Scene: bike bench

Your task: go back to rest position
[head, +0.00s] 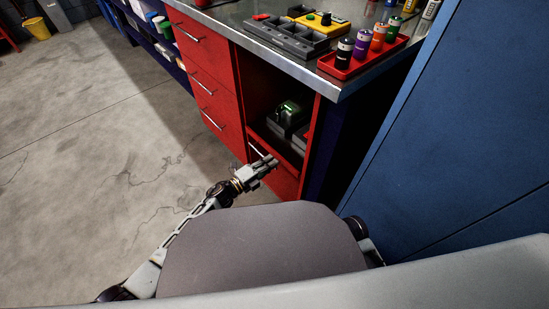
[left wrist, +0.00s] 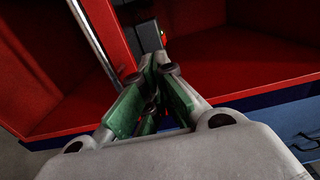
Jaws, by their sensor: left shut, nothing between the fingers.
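My left gripper (head: 270,161) is in front of the red workbench cabinet (head: 206,77), close to the lower part of its open compartment. Its fingers are shut and empty. In the left wrist view the shut fingers (left wrist: 152,100) point toward the red interior of the cabinet (left wrist: 225,70). My right gripper is not in view; only a dark piece of my right arm shows beside my body in the head view.
A dark device with a green light (head: 288,113) sits inside the compartment. The steel benchtop (head: 225,17) holds a grey organizer (head: 285,36) and a red tray (head: 362,62) of small bottles or cells. A blue panel (head: 455,150) stands close at right. Concrete floor (head: 85,140) is clear at left.

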